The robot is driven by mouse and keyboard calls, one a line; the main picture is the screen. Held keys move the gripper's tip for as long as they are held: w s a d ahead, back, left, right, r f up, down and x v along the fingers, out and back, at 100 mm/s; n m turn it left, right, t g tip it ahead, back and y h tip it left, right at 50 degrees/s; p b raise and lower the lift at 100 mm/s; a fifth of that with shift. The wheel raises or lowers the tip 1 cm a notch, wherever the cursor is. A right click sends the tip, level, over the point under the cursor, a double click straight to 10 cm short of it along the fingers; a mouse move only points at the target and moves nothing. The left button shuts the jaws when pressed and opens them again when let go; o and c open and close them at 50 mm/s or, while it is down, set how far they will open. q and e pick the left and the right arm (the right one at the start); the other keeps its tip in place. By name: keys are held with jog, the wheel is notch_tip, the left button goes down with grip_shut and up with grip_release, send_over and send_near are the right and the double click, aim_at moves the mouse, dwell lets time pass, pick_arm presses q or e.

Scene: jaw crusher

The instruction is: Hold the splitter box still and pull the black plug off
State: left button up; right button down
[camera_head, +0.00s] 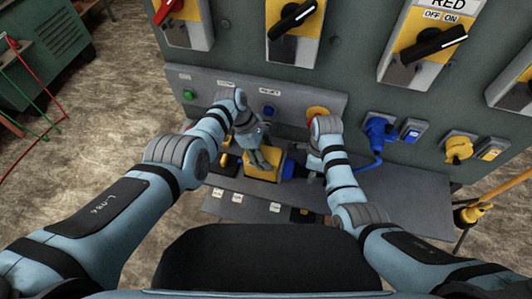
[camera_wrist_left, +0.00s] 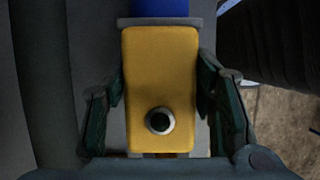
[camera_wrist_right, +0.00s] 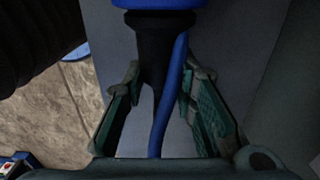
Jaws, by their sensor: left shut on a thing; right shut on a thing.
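The yellow splitter box (camera_head: 264,172) sits low in front of the grey cabinet, partly covered by my left gripper (camera_head: 258,158). In the left wrist view the yellow splitter box (camera_wrist_left: 160,90) lies between the two fingers, with a round dark button on its face and a blue part above it. My left gripper is shut on it. In the right wrist view the black plug (camera_wrist_right: 162,45) hangs below a blue body (camera_wrist_right: 155,4), tapering down between the fingers of my right gripper (camera_wrist_right: 160,78). My right gripper is shut on the plug; a blue cable crosses its front.
A blue plug with a cable (camera_head: 378,132) is in the panel to the right. A yellow socket (camera_head: 458,148) is further right. Large switches (camera_head: 292,18) line the cabinet above. A grey ledge (camera_head: 235,205) lies below the box. Bare floor (camera_head: 110,95) shows at the left.

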pick_arm(q)
jog(key=shift+w, duration=0.1)
pick_arm(e)
jog(key=shift+s+d, duration=0.15)
jog(key=shift+d, duration=0.2)
dwell(0.3)
jog(key=shift+s+d, duration=0.15)
jog(key=shift+d, duration=0.55)
jog(key=shift+s+d, duration=0.15)
jog(key=shift+d, duration=0.55)
pick_arm(q)
jog(key=o, duration=1.8)
jog(key=shift+r, duration=0.1)
